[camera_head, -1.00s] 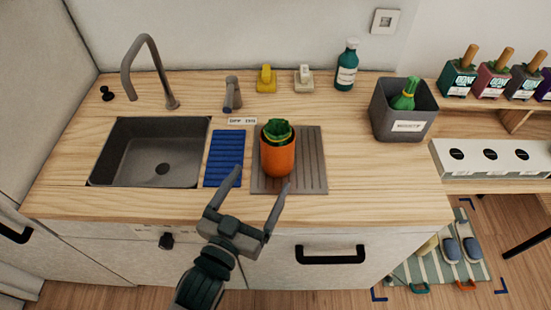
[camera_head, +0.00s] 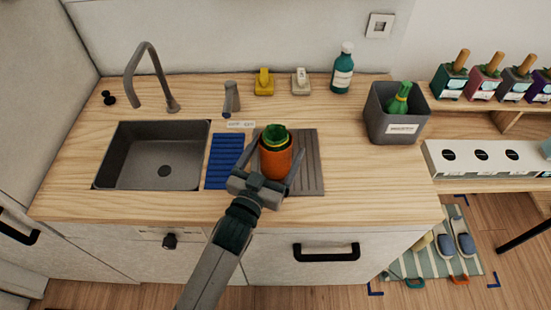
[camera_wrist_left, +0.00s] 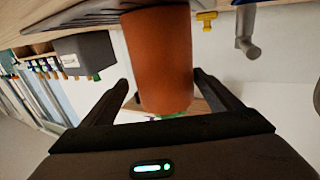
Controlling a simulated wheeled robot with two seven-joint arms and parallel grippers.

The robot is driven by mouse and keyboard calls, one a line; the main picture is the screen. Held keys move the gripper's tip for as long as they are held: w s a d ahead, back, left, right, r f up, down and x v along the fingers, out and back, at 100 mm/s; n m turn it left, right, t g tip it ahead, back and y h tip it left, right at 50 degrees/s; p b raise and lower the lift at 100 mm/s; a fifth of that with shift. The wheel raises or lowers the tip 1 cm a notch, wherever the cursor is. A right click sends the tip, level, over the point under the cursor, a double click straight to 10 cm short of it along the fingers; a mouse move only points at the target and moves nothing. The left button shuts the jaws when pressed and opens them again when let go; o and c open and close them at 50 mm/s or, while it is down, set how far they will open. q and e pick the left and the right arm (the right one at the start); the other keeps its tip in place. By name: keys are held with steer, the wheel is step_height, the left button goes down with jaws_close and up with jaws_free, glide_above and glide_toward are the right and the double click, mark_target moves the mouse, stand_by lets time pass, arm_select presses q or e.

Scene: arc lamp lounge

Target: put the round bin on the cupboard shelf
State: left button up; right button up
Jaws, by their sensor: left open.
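The round bin is an orange cylinder (camera_head: 275,163) with green stuff in its top. It stands upright on the grey ribbed drain mat (camera_head: 310,170) on the counter. My left gripper (camera_head: 272,168) is open, with a finger on either side of the bin. In the left wrist view the orange bin (camera_wrist_left: 158,60) fills the space between the two open fingers (camera_wrist_left: 160,95), with a gap showing beside each fingertip. My right gripper is not in view. I cannot make out a cupboard shelf for certain.
A sink (camera_head: 152,155) and blue mat (camera_head: 225,160) lie left of the bin. A grey square bin (camera_head: 395,115) stands to the right. A green bottle (camera_head: 342,70) and yellow item (camera_head: 264,82) are at the back. Wooden shelving (camera_head: 490,120) holds several small pots.

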mark_target(280, 137)
arm_select(q)
steer(key=shift+w+d, duration=0.1)
steer(key=shift+w, duration=0.1)
steer(key=shift+w+r+p, duration=0.2)
steer(key=shift+w+p, duration=0.25)
steer(key=shift+w, duration=0.05)
steer(key=p+x, duration=0.1)
steer(key=x, duration=0.2)
steer(key=shift+p, duration=0.3)
steer(key=shift+w+d+f, duration=0.1)
steer(key=shift+w, duration=0.5)
steer(key=shift+c, duration=0.7)
steer(key=c, duration=1.8)
